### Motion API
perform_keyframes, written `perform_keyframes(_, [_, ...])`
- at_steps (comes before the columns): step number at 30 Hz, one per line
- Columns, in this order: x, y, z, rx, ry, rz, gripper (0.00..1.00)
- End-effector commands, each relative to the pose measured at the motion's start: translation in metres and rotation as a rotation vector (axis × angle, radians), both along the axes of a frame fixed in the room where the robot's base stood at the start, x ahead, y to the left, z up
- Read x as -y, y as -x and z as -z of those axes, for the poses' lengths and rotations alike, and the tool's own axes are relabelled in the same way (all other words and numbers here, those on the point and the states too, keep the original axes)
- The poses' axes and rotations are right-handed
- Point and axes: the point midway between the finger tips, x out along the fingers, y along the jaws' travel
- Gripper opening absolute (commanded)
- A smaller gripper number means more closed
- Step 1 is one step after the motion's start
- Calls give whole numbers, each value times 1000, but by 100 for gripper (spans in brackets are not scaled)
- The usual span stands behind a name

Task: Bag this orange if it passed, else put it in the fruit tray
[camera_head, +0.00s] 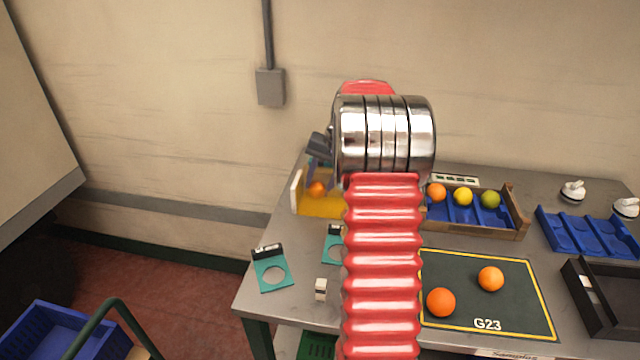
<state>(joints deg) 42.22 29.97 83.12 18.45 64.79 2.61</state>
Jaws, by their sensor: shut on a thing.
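An orange (317,188) shows at the yellow holder (322,208) at the back left of the table. My gripper (316,172), mostly hidden behind my red arm, comes down on this orange and is shut on it. Whether the orange touches the holder is hard to tell. The fruit tray (515,212), wooden with a blue insert, stands right of my arm and holds an orange, a yellow and a green fruit. I cannot make out a bag for certain. No pass mark for the orange is readable.
Two oranges (441,302) (490,279) lie on the dark mat (510,312) marked G23. Teal plates (272,271) (333,246) and a small white block (320,289) lie left. A blue tray (590,233) and a black tray (585,290) stand right. A blue crate (60,330) is lower left.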

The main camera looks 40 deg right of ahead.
Motion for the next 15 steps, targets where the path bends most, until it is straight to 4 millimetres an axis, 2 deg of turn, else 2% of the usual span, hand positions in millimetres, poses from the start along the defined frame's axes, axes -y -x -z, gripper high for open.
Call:
perform_keyframes(2, [0, 0, 0, 0, 0, 0, 15])
perform_keyframes(3, [0, 0, 0, 0, 0, 0, 40])
perform_keyframes(11, [0, 0, 0, 0, 0, 0, 58])
perform_keyframes(15, [0, 0, 0, 0, 0, 0, 60])
